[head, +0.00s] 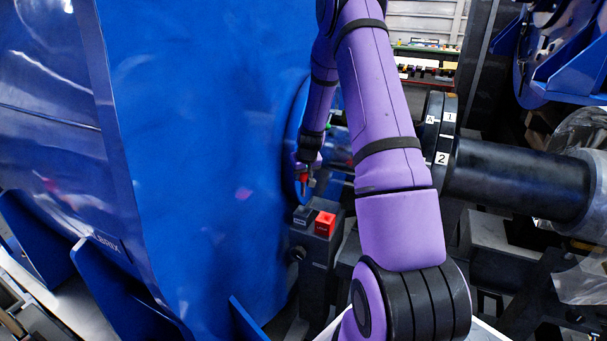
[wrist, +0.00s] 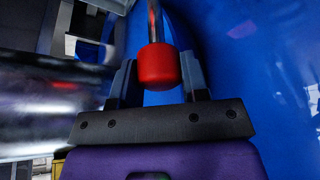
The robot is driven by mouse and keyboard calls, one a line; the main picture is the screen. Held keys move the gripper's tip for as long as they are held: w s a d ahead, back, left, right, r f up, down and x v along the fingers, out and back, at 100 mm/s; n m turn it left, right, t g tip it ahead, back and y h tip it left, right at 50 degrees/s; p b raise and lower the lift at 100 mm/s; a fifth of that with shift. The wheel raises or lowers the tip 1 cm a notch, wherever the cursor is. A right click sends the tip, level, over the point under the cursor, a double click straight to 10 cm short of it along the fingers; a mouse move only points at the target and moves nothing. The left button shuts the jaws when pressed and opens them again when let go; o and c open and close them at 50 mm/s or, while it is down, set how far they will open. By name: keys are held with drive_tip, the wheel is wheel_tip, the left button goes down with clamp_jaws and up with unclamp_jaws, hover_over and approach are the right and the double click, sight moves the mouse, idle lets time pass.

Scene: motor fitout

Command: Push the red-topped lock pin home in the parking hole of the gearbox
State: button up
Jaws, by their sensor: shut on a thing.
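The red-topped lock pin is in my gripper (head: 306,176). Its red cap (wrist: 158,66) sits between the two dark fingers in the wrist view, and its metal shaft (wrist: 155,28) runs up out of that frame. In the head view the red cap is small and the shaft is hard to make out. The gearbox (head: 210,130) is the big blue housing filling the left of the head view. My gripper is close to its right side, beside a round blue flange. I cannot make out the parking hole or whether the pin's tip is in it.
A dark post with a red block (head: 324,224) on top stands just below my gripper. A black shaft (head: 515,180) with a numbered coupling disc (head: 440,140) lies to the right. A shiny cylinder (wrist: 50,105) is close on the left in the wrist view.

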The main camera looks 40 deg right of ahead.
sight(304, 182)
drive_tip(key=shift+f, duration=2.75)
drive_tip(key=shift+f, duration=3)
drive_tip(key=o, duration=1.1)
drive_tip(key=v, duration=1)
drive_tip(key=shift+s+r, duration=0.1)
drive_tip(key=shift+r, duration=0.25)
drive_tip(key=shift+s+a, duration=0.75)
drive_tip(key=shift+a, duration=1.1)
drive_tip(key=shift+s+a, duration=0.8)
drive_tip(key=shift+a, duration=1.05)
drive_tip(key=shift+s+a, duration=0.75)
drive_tip(key=shift+a, duration=1.1)
